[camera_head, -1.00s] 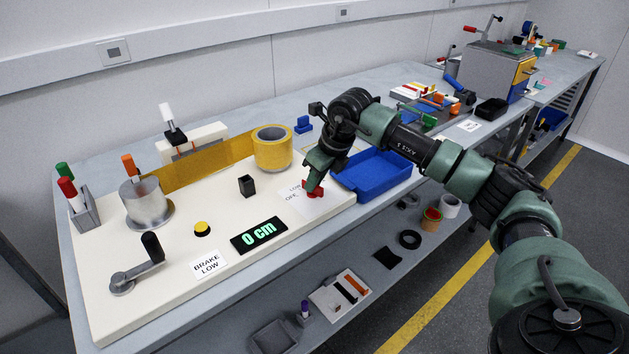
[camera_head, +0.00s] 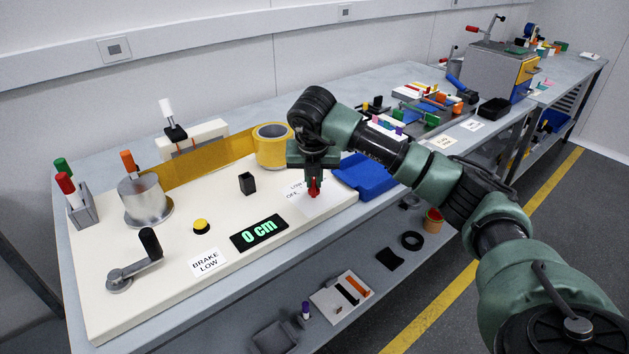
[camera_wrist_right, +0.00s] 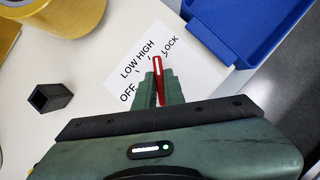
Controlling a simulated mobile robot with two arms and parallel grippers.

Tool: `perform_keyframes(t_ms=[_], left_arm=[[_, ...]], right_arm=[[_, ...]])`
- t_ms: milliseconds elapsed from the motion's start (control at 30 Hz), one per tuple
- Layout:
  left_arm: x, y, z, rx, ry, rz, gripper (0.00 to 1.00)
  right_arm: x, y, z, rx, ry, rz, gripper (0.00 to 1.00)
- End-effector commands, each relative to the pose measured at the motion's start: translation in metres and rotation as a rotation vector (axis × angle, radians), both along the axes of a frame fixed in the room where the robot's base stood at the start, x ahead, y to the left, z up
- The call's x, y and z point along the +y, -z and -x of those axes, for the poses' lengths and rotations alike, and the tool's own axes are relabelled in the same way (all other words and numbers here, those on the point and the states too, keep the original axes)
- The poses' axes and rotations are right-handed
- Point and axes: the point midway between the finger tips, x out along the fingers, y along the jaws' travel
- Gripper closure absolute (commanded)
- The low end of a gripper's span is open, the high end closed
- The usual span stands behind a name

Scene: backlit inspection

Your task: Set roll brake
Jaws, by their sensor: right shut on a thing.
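The red brake knob (camera_head: 314,187) stands on a white label card (camera_head: 325,204) at the right end of the cream board (camera_head: 130,315). In the wrist view the card reads OFF, LOW, HIGH and LOCK (camera_wrist_right: 122,63), and the red pointer (camera_wrist_right: 157,64) aims between HIGH and LOCK. My right gripper (camera_head: 314,178) is shut on the knob from above, its fingers on both sides (camera_wrist_right: 160,88). A sign (camera_head: 208,262) reads BRAKE LOW. The green display (camera_head: 259,233) reads 0 cm. My left gripper is out of view.
A yellow tape roll (camera_head: 272,146) with its strip runs to a metal drum (camera_head: 145,200). A crank (camera_head: 135,262), yellow button (camera_head: 201,226) and small black cup (camera_head: 247,183) stand on the board. A blue bin (camera_head: 368,177) sits close right of the knob.

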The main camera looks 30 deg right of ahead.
Motion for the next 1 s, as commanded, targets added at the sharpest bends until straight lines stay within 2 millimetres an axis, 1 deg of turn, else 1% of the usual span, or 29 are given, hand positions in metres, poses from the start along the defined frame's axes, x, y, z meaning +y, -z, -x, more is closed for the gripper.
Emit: perform_keyframes(t_ms=[200, 433, 700, 1000], left_arm=[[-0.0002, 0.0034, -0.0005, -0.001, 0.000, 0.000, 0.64], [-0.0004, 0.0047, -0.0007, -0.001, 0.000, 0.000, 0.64], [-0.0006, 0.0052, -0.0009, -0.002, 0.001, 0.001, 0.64], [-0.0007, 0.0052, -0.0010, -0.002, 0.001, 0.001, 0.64]], right_arm=[[0.0008, -0.0018, -0.0022, -0.005, 0.171, 0.000, 1.00], [0.0007, -0.0020, -0.0025, -0.006, 0.297, -0.001, 1.00], [0.0012, -0.0024, -0.0028, -0.006, 0.364, -0.001, 1.00], [0.0007, -0.0025, -0.0027, -0.006, 0.377, -0.001, 1.00]])
